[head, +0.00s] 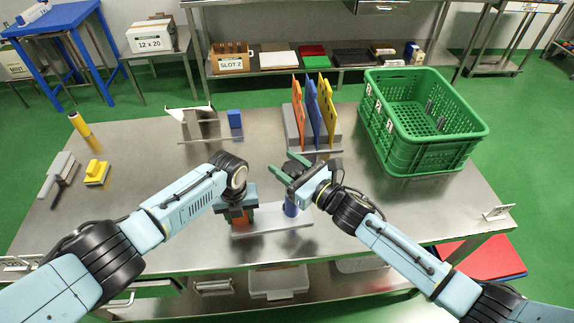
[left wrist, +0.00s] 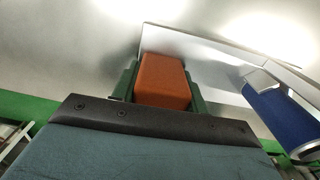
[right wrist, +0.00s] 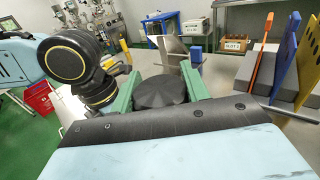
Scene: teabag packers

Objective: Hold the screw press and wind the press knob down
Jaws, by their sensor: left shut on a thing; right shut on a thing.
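The screw press stands on the steel table in the head view, with a pale base plate (head: 272,222), a blue cylinder (head: 291,207) and an orange block (head: 240,217). My left gripper (head: 238,212) is shut on the orange block, which shows between its green fingers in the left wrist view (left wrist: 163,82). The blue cylinder (left wrist: 283,115) is to the right there. My right gripper (head: 288,167) is above the blue cylinder. In the right wrist view its fingers are on both sides of the black round press knob (right wrist: 160,92). The knob is hard to make out in the head view.
A green crate (head: 425,120) stands at the table's right. Orange, blue and yellow upright panels (head: 311,110) stand in a grey block behind the press. A blue block (head: 235,119) is behind left.

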